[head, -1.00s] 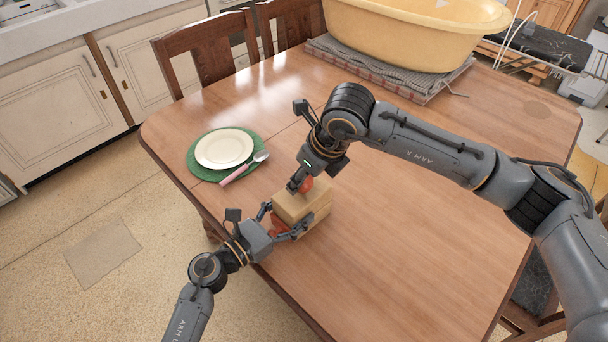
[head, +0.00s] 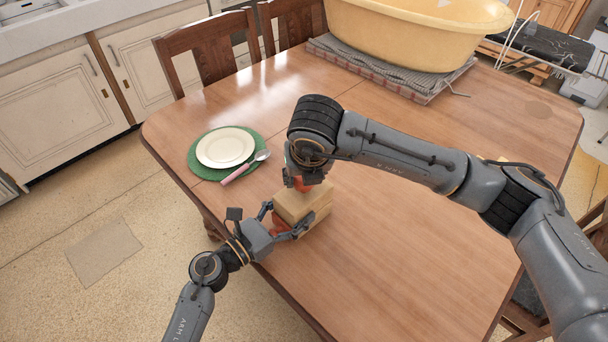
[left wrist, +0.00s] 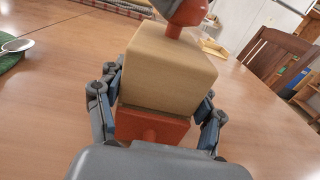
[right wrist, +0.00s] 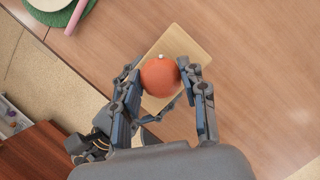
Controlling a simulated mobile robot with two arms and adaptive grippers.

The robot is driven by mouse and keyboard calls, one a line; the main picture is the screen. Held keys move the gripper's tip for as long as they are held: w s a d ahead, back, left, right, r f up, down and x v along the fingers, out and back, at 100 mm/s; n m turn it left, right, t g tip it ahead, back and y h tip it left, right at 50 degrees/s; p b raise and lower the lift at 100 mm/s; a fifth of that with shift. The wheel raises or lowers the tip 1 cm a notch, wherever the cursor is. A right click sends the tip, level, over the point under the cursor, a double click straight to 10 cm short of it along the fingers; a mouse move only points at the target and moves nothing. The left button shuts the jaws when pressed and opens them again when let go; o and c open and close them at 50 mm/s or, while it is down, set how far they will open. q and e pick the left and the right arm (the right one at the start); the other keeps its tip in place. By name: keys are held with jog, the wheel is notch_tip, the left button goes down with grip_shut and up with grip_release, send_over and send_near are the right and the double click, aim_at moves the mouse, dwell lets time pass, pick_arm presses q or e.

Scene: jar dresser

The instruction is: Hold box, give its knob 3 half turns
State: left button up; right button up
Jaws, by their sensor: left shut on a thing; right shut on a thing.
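The box (head: 306,205) is a pale wooden block with a red lower part, standing on the table near its front left edge. It also shows in the left wrist view (left wrist: 168,68). Its red-orange knob (right wrist: 160,77) is round, with a small white dot, and sits on top. My left gripper (head: 288,229) is shut on the box from the front left, its fingers on either side in the left wrist view. My right gripper (right wrist: 163,84) is shut on the knob from above, with a finger on each side. In the head view my right arm hides most of the knob.
A white plate (head: 225,148) on a green mat (head: 197,166) lies left of the box, with a pink-handled spoon (head: 238,174) beside it. A yellow tub (head: 420,35) stands at the back.

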dwell(0.4)
jog(key=o, duration=1.2)
jog(key=shift+c, duration=0.2)
jog(key=v, duration=1.2)
